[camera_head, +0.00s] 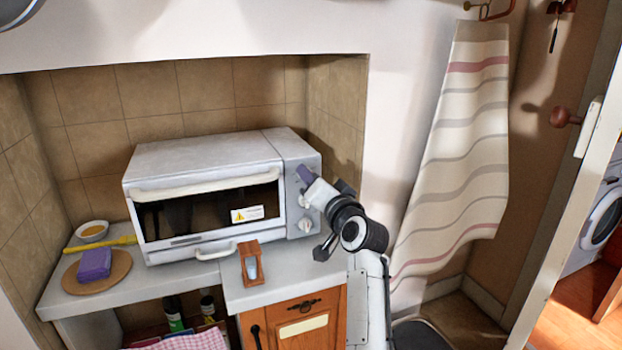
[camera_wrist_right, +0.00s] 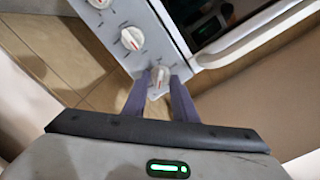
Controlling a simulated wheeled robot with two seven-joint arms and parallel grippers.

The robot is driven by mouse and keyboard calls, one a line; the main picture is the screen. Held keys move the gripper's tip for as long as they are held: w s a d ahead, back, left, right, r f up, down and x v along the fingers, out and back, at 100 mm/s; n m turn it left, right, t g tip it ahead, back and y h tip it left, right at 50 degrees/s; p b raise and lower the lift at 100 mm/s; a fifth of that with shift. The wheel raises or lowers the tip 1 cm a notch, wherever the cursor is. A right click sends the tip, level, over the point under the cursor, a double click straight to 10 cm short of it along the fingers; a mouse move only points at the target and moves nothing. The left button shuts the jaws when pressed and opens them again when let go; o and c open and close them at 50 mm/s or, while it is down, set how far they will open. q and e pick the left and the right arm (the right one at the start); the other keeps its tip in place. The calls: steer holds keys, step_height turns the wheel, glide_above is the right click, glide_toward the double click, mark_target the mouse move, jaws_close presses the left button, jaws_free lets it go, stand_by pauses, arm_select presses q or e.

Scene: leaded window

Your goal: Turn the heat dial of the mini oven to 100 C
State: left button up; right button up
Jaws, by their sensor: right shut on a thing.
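The mini oven (camera_head: 205,175) stands on the counter in the tiled alcove. Its right-hand panel carries a column of white dials, with a middle dial (camera_head: 305,201) and a lower dial (camera_head: 304,225) showing in the head view. My right gripper (camera_head: 304,173) is at the top of this panel and hides the top dial there. In the right wrist view its purple fingers (camera_wrist_right: 160,92) are shut on the sides of the top dial (camera_wrist_right: 160,75). The dial's markings are too small to read, so I cannot tell its setting. My left gripper is not in view.
A small wooden-framed item (camera_head: 251,263) stands in front of the oven. A purple block (camera_head: 95,264) lies on a round board (camera_head: 112,278), near a small bowl (camera_head: 91,231). A striped towel (camera_head: 462,150) hangs on the right. The alcove's side wall is close to the oven's right side.

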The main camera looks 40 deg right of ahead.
steer(key=m, duration=0.5)
stand_by(0.5)
steer(key=o, duration=1)
steer(key=shift+f, duration=0.1)
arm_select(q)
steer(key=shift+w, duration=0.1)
